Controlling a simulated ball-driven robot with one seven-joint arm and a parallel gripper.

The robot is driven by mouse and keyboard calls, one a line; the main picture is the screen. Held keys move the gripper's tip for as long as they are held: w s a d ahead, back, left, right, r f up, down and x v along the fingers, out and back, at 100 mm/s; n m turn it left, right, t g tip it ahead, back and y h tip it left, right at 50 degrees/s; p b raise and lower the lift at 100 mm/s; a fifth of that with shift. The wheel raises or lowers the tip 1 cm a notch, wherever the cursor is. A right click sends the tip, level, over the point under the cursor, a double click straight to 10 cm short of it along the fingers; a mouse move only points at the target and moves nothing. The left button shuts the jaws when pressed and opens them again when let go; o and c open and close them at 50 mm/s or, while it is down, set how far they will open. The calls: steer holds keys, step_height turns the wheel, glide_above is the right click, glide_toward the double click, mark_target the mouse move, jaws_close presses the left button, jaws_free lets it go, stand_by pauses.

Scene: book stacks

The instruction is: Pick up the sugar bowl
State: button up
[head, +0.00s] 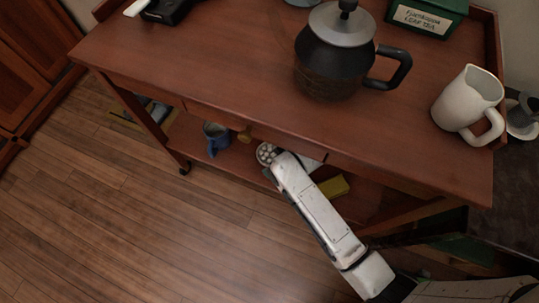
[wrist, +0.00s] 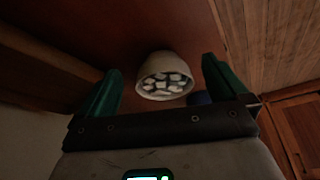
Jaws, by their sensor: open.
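The sugar bowl (head: 266,153) sits on the lower shelf of the wooden cart in the head view, its top full of white cubes and partly hidden by my arm. In the wrist view the pale bowl (wrist: 165,70) lies ahead, between the two green fingers in the picture. My gripper (wrist: 162,66) is open and empty. The fingers stand to either side of the bowl in the picture, and I see no contact. In the head view the fingertips are hidden by my arm and the cart.
The cart's top (head: 220,60) overhangs the shelf and holds a dark kettle (head: 337,55), a white pitcher (head: 466,98) and a green tea tin (head: 427,16). On the shelf, a blue mug (head: 216,138) stands left of the bowl and a yellow block (head: 333,187) lies right. Open floor (head: 150,220) lies in front.

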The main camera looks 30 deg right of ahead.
mark_target(270, 153)
steer(key=w, duration=0.1)
steer(key=w+b, duration=0.1)
steer(key=w, duration=0.2)
steer(key=shift+a+f, duration=0.1)
steer(key=shift+a, duration=0.25)
steer(key=shift+w+f+b, duration=0.15)
steer(key=shift+f+b, duration=0.45)
steer(key=shift+f, duration=0.1)
steer(key=shift+w+a+f, duration=0.1)
steer(key=shift+w+f, duration=0.2)
steer(key=shift+f, duration=0.3)
steer(key=c, duration=0.9)
steer(key=shift+c, duration=0.3)
steer(key=shift+r, duration=0.25)
